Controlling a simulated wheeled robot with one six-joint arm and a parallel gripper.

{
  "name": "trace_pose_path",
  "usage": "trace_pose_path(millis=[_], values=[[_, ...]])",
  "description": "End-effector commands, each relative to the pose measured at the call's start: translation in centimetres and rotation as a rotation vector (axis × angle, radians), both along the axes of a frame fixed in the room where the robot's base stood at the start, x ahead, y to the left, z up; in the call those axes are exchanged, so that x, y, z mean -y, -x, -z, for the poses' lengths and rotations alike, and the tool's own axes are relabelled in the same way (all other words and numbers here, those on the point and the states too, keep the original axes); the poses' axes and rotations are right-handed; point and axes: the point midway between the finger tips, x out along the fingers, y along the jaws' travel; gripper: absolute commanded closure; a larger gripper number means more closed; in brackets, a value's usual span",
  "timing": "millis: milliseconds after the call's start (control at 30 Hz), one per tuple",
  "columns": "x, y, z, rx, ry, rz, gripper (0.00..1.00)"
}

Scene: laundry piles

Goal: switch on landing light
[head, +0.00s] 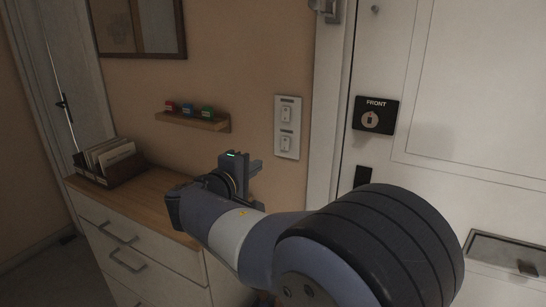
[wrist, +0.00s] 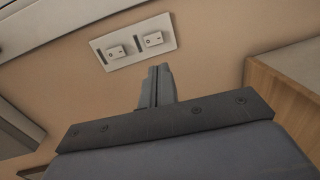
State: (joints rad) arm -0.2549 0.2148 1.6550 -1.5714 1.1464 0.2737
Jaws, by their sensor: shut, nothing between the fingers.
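A pale switch plate (head: 287,127) is on the tan wall beside the door frame. It carries an upper switch (head: 287,115) and a lower switch (head: 286,143), each with a small dark label too small to read. In the wrist view the plate (wrist: 133,47) lies sideways beyond the fingertips, with one switch (wrist: 115,52) at left and another (wrist: 153,39) at right. My gripper (head: 257,167) is shut and empty, left of and below the plate in the head view. Its closed fingers (wrist: 160,70) appear apart from the plate. I cannot tell whether either switch is on.
A wooden-topped drawer unit (head: 150,190) stands under my gripper, with a file box (head: 112,170) on it. A small shelf (head: 195,121) with coloured blocks is left of the plate. The white door (head: 450,80) with a black FRONT sign (head: 376,104) is at right.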

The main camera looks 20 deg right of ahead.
Motion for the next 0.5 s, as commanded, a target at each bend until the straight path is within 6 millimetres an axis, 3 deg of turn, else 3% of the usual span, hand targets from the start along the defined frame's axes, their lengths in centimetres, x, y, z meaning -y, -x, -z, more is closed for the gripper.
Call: trace_pose_path(millis=[167,500], values=[[1.9,-1.3,0.2,-0.001,-0.002,0.005,1.00],[7.6,-5.7,1.1,-0.003,0.000,0.005,1.00]])
